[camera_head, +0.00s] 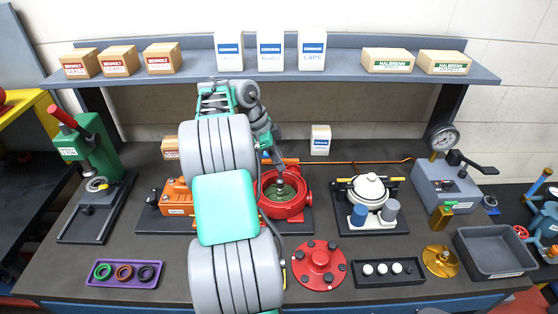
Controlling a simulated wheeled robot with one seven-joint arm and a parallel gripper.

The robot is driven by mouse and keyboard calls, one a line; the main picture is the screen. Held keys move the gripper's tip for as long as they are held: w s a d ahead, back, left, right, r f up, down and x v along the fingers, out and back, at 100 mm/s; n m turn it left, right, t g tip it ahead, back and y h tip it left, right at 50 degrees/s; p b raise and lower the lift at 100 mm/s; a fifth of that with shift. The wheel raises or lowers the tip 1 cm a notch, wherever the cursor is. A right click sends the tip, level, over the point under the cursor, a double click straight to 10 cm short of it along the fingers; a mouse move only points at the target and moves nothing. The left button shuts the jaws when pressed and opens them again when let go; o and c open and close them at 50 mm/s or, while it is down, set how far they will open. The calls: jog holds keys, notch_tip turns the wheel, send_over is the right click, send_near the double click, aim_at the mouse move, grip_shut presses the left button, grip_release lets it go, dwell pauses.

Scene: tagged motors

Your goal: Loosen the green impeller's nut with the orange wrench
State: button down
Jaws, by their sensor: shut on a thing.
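The green impeller (289,196) sits inside the round red pump housing (297,207) behind the middle of the bench. Its nut (280,182) is a small dark shape at the centre, too small to make out well. My gripper (277,158) is just above and behind the housing, pointing down, and is shut on the orange wrench. The wrench (340,162) shows as a long thin orange bar reaching right behind the housing. I cannot tell whether the wrench touches the nut.
An orange motor (179,197) stands left of the housing, partly behind my arm. A red cover (319,265) lies in front. A white pump (369,188), a black tray of white parts (388,271) and a grey bin (495,252) are to the right. A shelf (345,66) with boxes overhangs the back.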

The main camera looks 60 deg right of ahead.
jog(key=shift+f+b, duration=0.95)
jog(key=shift+f, duration=0.2)
